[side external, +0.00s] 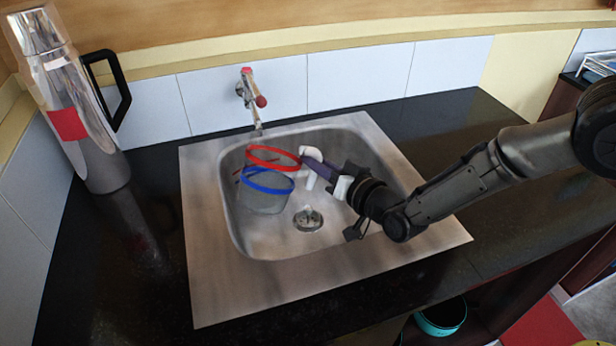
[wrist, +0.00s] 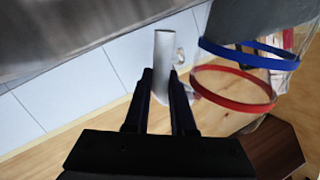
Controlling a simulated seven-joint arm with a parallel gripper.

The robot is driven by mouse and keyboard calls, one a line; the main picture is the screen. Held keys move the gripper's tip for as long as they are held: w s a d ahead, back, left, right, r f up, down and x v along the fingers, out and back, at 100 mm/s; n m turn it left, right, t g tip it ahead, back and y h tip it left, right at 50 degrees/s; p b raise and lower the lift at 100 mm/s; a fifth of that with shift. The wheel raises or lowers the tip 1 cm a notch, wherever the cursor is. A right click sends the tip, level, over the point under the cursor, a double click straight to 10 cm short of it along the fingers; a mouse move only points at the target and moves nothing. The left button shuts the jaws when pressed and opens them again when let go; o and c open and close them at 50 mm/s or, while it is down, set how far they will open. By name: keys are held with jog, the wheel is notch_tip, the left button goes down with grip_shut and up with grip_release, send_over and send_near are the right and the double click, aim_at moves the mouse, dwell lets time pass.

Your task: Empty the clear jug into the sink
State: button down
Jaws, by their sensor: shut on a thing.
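The clear jug (side external: 263,198) has a red band near its rim and a blue band below it. It is over the left part of the sink basin (side external: 345,228), close to upright with a slight tilt. Its lower part looks grey; I cannot tell whether that is liquid. Its white handle (side external: 312,154) faces right, toward my gripper (side external: 319,173). In the wrist view, my gripper (wrist: 161,80) is shut on the pale handle (wrist: 164,50), and the jug (wrist: 238,78) shows at the right. Whether the jug's base touches the basin is hidden.
A tap (side external: 254,98) stands behind the basin, close to the jug. A drain (side external: 308,219) lies in the basin floor. A tall metal flask (side external: 85,125) with a black handle stands at the left. The dark counter (side external: 120,270) is otherwise mostly clear.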

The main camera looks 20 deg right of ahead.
jog(key=shift+w+d+f+m+g+y, duration=0.15)
jog(key=shift+f+m+g, duration=0.05)
jog(key=shift+f+m, duration=0.4)
jog(key=shift+w+d+f+m+g+y, duration=0.1)
jog(key=shift+d+f+m+g+y, duration=0.1)
jog(key=shift+f+m, duration=0.35)
jog(key=shift+f, duration=0.3)
jog(key=shift+s+a+m+g+y, duration=0.25)
jog(key=shift+a+m+g, duration=0.15)
jog(key=shift+m, duration=0.45)
jog(key=shift+f, duration=0.3)
jog(key=shift+f+m, duration=0.3)
jog(key=shift+a+f, duration=0.1)
jog(key=shift+f, duration=0.2)
jog(key=shift+s+f+m, duration=0.1)
jog(key=shift+f+m, duration=0.2)
